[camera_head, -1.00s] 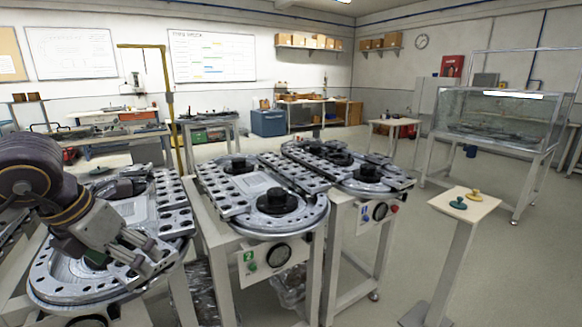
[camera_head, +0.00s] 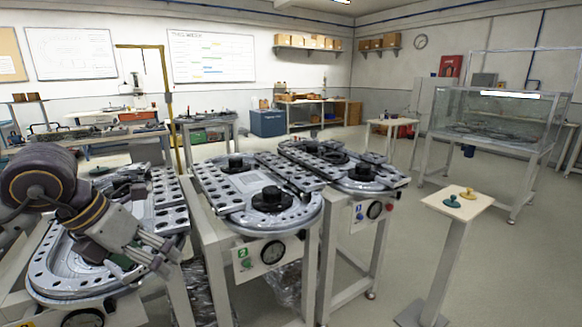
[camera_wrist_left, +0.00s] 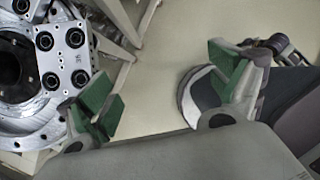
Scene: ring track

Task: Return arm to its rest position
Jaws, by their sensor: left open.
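My left arm comes in from the left in the head view. Its left gripper (camera_head: 158,258) is over the right part of the nearest ring-track table (camera_head: 62,284), pointing down and to the right. In the left wrist view the left gripper's green-padded fingers (camera_wrist_left: 160,88) stand wide apart with nothing between them. Pale floor shows behind the gap. A grey plate with dark round holes (camera_wrist_left: 66,52) lies to the left of the fingers. My right gripper does not show in the head view.
The middle ring-track table (camera_head: 228,222) stands right of my gripper, with another track table (camera_head: 362,190) beyond it. A small pedestal (camera_head: 440,208) at right bears green and yellow knobbed pieces. A glass case (camera_head: 492,118) stands farther back. The floor at right is open.

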